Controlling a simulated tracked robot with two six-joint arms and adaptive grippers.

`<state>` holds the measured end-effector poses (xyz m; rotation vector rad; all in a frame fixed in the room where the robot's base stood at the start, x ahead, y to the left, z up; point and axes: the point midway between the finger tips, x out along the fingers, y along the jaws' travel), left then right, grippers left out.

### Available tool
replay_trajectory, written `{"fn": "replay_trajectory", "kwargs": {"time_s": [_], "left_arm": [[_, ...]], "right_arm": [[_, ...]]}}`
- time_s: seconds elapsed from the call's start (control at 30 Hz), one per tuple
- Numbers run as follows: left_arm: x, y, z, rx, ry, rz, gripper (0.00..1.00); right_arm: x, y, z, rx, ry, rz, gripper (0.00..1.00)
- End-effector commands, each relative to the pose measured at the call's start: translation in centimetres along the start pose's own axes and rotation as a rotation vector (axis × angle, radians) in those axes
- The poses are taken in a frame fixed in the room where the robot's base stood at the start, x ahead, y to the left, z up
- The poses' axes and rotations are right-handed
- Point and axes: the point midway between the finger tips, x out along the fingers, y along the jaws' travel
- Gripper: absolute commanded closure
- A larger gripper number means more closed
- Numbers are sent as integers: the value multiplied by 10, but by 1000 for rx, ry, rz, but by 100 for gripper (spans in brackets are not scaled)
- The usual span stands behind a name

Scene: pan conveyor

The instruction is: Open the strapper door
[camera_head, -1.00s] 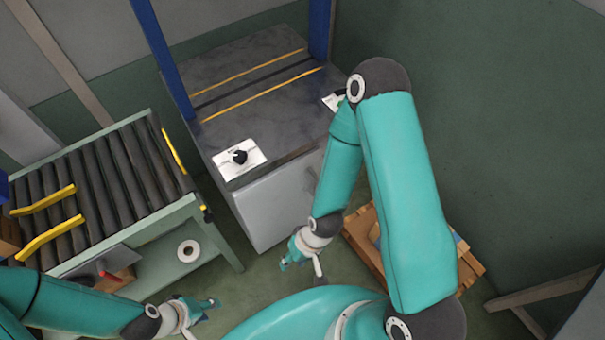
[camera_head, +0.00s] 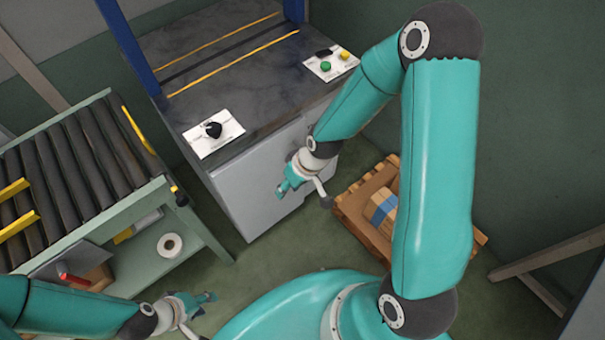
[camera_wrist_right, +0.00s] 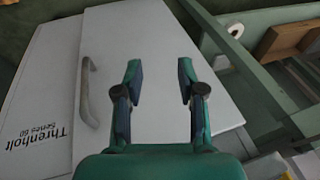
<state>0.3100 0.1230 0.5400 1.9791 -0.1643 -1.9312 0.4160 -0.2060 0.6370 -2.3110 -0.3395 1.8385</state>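The strapper (camera_head: 225,55) has a dark top and a pale grey front. Its door (camera_head: 255,190) looks shut; it also shows in the right wrist view (camera_wrist_right: 150,40). A curved grey handle (camera_wrist_right: 88,92) stands near the door's left edge in that view. In the head view I cannot make out the handle behind my right arm. My right gripper (camera_wrist_right: 160,82) is open and empty, facing the door, with the handle to the left of its fingers. It also shows in the head view (camera_head: 284,188). My left gripper (camera_head: 207,298) is low at bottom left, apart from the strapper; its opening is unclear.
A roller conveyor (camera_head: 165,185) with yellow guides stands left of the strapper, with a white roll (camera_head: 170,245) below it. A wooden pallet (camera_head: 350,205) with boxes lies to the right. Control panels (camera_head: 213,133) sit on the strapper's top. Green floor shows in front.

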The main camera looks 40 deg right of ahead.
Motion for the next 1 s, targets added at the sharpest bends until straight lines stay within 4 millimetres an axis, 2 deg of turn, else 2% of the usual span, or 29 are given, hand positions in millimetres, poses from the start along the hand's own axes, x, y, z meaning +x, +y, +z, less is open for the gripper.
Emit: {"fn": "replay_trajectory", "kwargs": {"time_s": [0.03, 0.2, 0.3, 0.4, 0.53, 0.67, 0.77, 1.0], "left_arm": [[38, -14, 0, 0, 0, 0, 60], [87, -31, -1, 0, 0, 0, 60], [106, -38, -1, 0, 0, 0, 60], [116, -42, -1, 0, 0, 0, 60], [121, -44, -1, 0, 1, 0, 60], [122, -44, -1, 0, 1, 0, 60], [126, -46, -1, 0, 1, 0, 60], [139, -50, -1, 0, 1, 0, 60]], "right_arm": [[10, 25, -13, -36, 42, 24, 61], [-23, 74, -38, -167, 101, 105, 61], [-44, 94, -42, -221, 118, 149, 61], [-60, 105, -42, -254, 126, 179, 61], [-69, 112, -42, -273, 125, 196, 61], [-60, 114, -43, -276, 123, 197, 61], [-45, 116, -45, -275, 122, 195, 61], [5, 125, -52, -276, 121, 195, 61]]}}
